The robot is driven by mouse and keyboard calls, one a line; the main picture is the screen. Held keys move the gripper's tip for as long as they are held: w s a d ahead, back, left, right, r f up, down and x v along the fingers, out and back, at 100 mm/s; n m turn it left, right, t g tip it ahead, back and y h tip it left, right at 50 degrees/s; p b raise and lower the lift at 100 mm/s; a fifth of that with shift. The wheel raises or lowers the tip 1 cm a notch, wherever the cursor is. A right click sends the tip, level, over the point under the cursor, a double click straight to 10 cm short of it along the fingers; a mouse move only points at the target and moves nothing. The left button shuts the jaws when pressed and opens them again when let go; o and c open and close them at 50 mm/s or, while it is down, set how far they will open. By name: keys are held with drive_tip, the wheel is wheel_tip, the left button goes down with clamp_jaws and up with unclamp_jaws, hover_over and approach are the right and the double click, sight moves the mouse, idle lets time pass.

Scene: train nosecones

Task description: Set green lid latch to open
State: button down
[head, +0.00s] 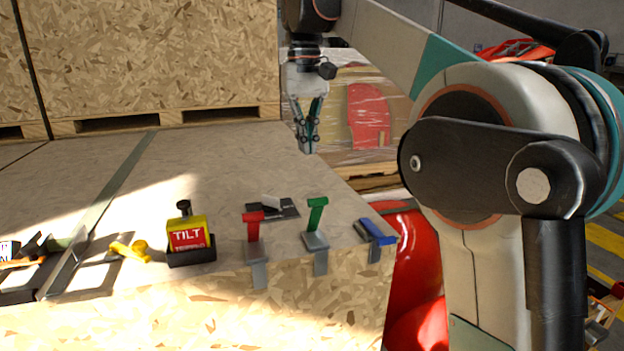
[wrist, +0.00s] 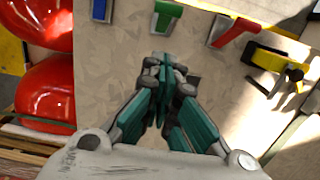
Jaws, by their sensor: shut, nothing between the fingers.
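The green lid latch (head: 317,212) stands at the front edge of the crate top, with its green handle raised from a grey metal base. It also shows at the top of the wrist view (wrist: 166,14). My gripper (head: 307,148) points down above the back part of the crate top, well behind the green latch and apart from it. In the wrist view its fingers (wrist: 166,72) are together and empty, below the latch in the picture.
A red latch (head: 254,226) with a raised handle is left of the green one. A blue latch (head: 376,232), lying lower, is right near the crate corner. A yellow TILT box (head: 188,238) stands farther left. The crate top's middle (head: 215,165) is mostly clear.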

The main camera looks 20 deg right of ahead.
sight(314, 215)
drive_tip(key=s+f+p, duration=0.1)
drive_tip(key=s+f, duration=0.2)
drive_tip(key=f, duration=0.4)
drive_tip(key=shift+s+f, duration=0.15)
drive_tip(key=shift+s, duration=0.1)
drive_tip(key=shift+s, duration=0.15)
